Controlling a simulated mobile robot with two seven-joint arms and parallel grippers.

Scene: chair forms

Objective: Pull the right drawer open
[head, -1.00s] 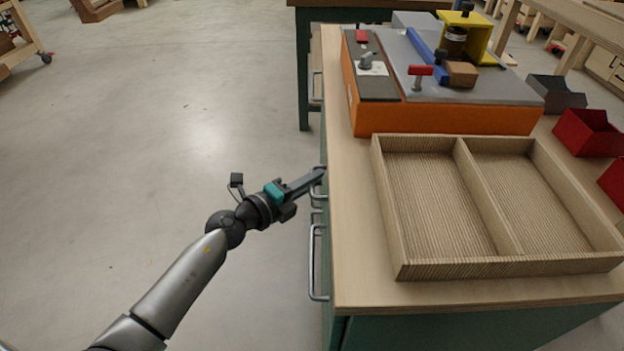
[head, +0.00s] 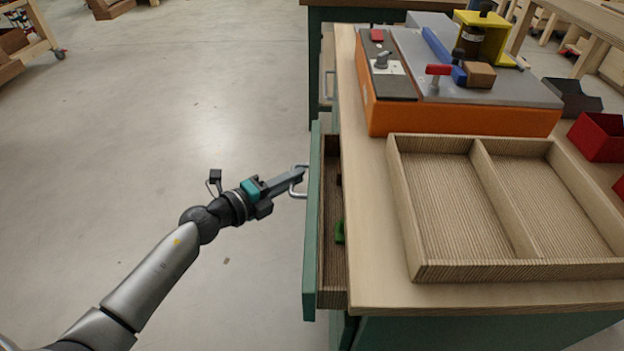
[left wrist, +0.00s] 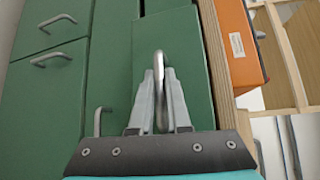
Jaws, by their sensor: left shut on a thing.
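The drawer (head: 312,230) with a green front sticks partway out of the left side of the workbench in the head view. Its wooden inside shows, with a small green thing (head: 339,232) and a dark thing in it. My left gripper (head: 300,174) is shut on the drawer's metal handle (head: 297,190). In the left wrist view both fingers (left wrist: 159,95) close on the handle (left wrist: 159,62), in front of the green drawer front (left wrist: 190,60). My right gripper is not in view.
A two-part wooden tray (head: 405,215) lies on the bench top, with an orange-sided machine (head: 440,120) behind it. Other green fronts with handles (left wrist: 52,60) show in the left wrist view.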

